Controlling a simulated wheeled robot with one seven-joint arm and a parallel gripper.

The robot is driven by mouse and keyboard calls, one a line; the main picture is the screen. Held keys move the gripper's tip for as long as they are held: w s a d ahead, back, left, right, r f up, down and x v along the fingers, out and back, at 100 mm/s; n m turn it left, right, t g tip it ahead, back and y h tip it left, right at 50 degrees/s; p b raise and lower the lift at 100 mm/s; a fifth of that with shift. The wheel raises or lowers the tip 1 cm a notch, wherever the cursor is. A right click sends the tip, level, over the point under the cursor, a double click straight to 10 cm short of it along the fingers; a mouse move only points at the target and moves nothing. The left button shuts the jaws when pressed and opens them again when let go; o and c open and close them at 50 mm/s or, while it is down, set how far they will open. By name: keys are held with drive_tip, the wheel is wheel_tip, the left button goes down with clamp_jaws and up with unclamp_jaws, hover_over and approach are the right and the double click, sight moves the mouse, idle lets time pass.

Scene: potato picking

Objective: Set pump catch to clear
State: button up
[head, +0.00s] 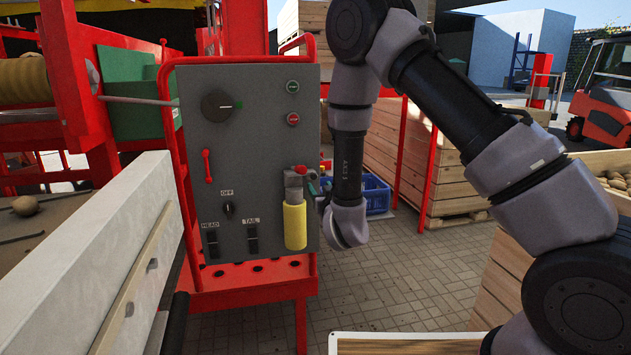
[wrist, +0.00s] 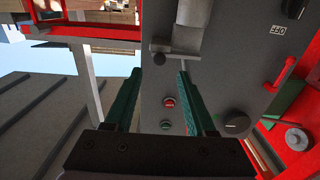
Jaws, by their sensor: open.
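A grey control panel (head: 250,150) stands upright on a red frame. No label on it legibly reads pump or clear. On its right edge sits a grey fitting (head: 295,178) with a hanging yellow sleeve (head: 295,226); I cannot tell for sure that this is the pump catch. In the wrist view, a pale fitting with a round grey knob (wrist: 157,45) and a grey block (wrist: 176,63) lies just beyond my gripper (wrist: 159,73). My gripper's green fingers are apart with nothing between them. In the head view my wrist hides most of the gripper beside the fitting.
The panel also carries a large rotary knob (head: 217,105), a green button (head: 292,87), a red button (head: 293,119), a red lever (head: 208,165), an OFF knob (head: 228,209), and HEAD (head: 212,243) and TAIL (head: 252,239) switches. A blue crate (head: 377,196) stands behind my arm.

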sight(314, 178)
drive_tip(key=x, duration=0.6)
drive_tip(key=shift+w, duration=0.3)
clamp_jaws()
idle(1.1)
